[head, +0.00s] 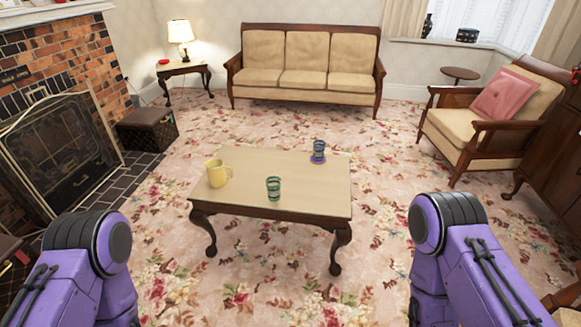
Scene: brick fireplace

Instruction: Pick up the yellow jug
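A yellow jug (217,173) with a handle on its right side stands upright on the left part of the coffee table (310,180). It is clear of my arms. My two purple arms show at the bottom left and bottom right, in front of the table and apart from it. Neither gripper is in view, so I cannot see whether they hold anything.
A green striped cup (273,188) stands near the table's front edge, and a blue cup (319,149) stands further back right. A sofa (305,65) is behind, an armchair (485,120) right, a fireplace screen (60,150) left. Flowered carpet around the table is open.

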